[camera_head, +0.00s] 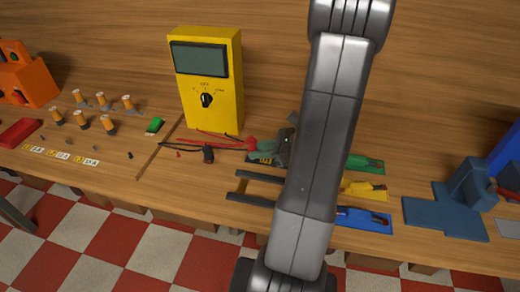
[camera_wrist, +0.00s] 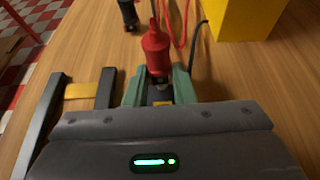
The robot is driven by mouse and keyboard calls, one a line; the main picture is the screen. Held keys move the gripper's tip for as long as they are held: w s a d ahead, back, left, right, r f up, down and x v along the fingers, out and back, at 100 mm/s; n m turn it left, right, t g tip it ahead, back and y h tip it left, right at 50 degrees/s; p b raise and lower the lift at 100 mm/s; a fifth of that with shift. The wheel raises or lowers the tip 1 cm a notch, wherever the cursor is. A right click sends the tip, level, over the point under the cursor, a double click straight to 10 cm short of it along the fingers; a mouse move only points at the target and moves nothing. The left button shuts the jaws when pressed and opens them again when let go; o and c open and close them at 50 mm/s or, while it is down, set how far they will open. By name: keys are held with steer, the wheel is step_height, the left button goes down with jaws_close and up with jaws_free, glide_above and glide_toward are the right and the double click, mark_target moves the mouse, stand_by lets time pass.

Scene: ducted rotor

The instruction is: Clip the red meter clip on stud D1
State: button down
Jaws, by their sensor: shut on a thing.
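The red meter clip (camera_wrist: 156,45) is between the green fingers of my gripper (camera_wrist: 158,82) in the wrist view, and the gripper is shut on it. In the head view the red clip (camera_head: 251,143) shows at the tips of my gripper (camera_head: 264,147), low over the bench in front of the yellow meter (camera_head: 208,85). A red lead runs from the clip. I cannot tell which stud is D1; several small studs and orange-topped posts (camera_head: 80,122) stand on the left of the bench, and their labels (camera_head: 60,155) are too small to read.
A black clip (camera_head: 208,154) lies left of my gripper. Dark rails with a yellow piece (camera_head: 242,186) lie nearer the bench edge. Green, yellow and blue tools (camera_head: 364,190) lie right of my arm. A blue fixture (camera_head: 462,200) stands farther right. A thin wooden strip (camera_head: 160,148) crosses the bench.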

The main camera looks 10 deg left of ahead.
steer(key=shift+f+b, duration=0.55)
steer(key=shift+f, duration=0.25)
steer(key=c, duration=1.1)
jaws_free()
steer(key=shift+c, duration=0.2)
steer(key=v, duration=1.3)
steer(key=shift+d+r, duration=0.1)
steer(key=shift+d, duration=0.25)
